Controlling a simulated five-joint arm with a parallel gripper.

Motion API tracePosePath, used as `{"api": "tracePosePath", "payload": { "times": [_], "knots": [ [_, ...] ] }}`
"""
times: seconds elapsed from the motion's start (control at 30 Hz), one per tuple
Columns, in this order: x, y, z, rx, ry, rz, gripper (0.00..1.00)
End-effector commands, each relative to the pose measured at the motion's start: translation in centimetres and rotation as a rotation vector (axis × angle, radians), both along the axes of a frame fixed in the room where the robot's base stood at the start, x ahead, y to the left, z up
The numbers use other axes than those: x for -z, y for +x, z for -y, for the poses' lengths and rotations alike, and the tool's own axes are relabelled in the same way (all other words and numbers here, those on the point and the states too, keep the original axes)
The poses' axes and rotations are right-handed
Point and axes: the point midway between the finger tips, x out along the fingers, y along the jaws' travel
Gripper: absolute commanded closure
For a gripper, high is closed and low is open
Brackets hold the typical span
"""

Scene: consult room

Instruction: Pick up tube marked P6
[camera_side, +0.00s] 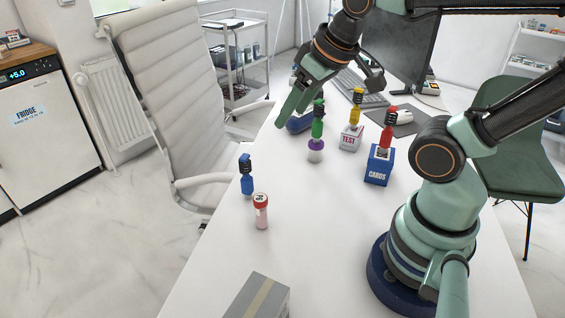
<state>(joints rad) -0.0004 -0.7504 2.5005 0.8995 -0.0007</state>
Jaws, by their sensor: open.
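A short tube (261,212) with a red cap and pinkish body stands upright on the white table, near its left edge. Its cap carries a dark mark on white, too small to read surely as P6. My gripper (327,100) is at the far part of the table, well beyond and above this tube. Its jaws are apart, with a pale green finger at the left and a dark one at the right. I see nothing held between them.
A blue figure (246,175) stands just behind the tube. A green figure (317,128), a yellow one (356,105) on a TEST box (351,138) and a red one (388,128) on a CARDS box (378,167) stand farther back. A carton (252,298) lies in front.

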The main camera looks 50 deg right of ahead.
Motion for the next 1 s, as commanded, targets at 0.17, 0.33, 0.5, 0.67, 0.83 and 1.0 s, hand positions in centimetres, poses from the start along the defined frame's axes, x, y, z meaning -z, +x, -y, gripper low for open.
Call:
{"api": "tracePosePath", "payload": {
  "times": [0.17, 0.33, 0.5, 0.67, 0.83, 1.0],
  "knots": [
    [0.0, 0.0, 0.0, 0.001, 0.000, 0.000, 0.31],
    [0.0, 0.0, 0.0, 0.001, 0.000, 0.000, 0.27],
    [0.0, 0.0, 0.0, 0.001, 0.000, 0.000, 0.27],
    [0.4, 0.3, -0.3, -0.068, -0.030, -0.028, 0.27],
    [2.3, 1.4, -1.8, -0.372, -0.145, -0.133, 0.27],
    [5.3, 2.6, -3.7, -0.800, -0.268, -0.254, 0.27]
  ]
}}
